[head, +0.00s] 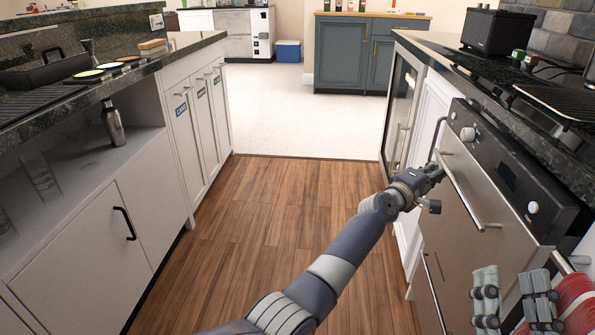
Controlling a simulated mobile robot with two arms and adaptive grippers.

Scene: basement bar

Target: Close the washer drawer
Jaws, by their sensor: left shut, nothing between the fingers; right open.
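The steel-fronted appliance (462,245) on the right has a long bar handle (463,190) and a black control panel (505,170) with knobs above. I take it to be the washer; how far its drawer stands out cannot be told from this angle. My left gripper (436,172) is shut and empty beside the upper end of the handle; I cannot tell if it touches. My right gripper (514,300) is open at the bottom right, near the appliance's near end. Its fingers are apart, with nothing seen between them.
A red rounded object (578,303) is partly visible behind my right gripper. The right counter (440,48) carries a black grill tray (560,100). White cabinets (80,265) line the left, with a metal bottle (113,124) on a shelf. The wooden floor (260,215) between is clear.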

